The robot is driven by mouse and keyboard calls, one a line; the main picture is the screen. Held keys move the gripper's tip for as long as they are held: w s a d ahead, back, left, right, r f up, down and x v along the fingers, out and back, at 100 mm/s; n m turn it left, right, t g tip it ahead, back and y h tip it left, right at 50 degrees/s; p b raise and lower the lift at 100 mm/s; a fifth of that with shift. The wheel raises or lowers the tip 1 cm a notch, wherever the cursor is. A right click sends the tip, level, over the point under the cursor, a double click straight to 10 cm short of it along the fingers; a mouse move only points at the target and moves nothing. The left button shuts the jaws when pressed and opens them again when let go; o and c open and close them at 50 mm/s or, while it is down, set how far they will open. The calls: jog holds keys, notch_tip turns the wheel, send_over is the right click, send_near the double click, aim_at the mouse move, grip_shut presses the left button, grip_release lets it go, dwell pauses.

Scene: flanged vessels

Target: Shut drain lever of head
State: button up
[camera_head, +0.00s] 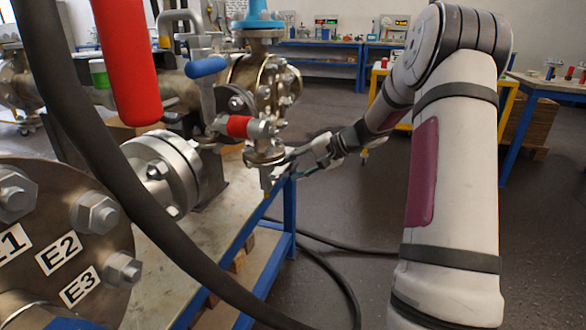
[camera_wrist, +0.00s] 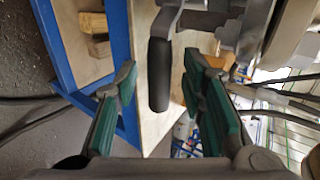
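A lever with a black grip (camera_wrist: 160,75) and a bent grey metal arm (camera_wrist: 168,20) hangs beside the table edge in the wrist view; it looks like the drain lever. My gripper (camera_wrist: 160,82) is open, with one green-padded finger on each side of the grip in the picture. Gaps show between the grip and both fingers, so I see no contact. In the head view my gripper (camera_head: 297,160) is at the small valve fitting (camera_head: 265,155) under the flanged vessel end (camera_head: 268,80). The black grip is not clear in that view.
A bolted flange (camera_head: 70,240) and a thick black hose (camera_head: 110,170) fill the left. The blue-framed table (camera_head: 270,275) ends below; open floor lies right.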

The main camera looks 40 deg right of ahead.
jog(key=v, duration=1.1)
jog(key=shift+s, duration=0.25)
jog(key=shift+d, duration=0.15)
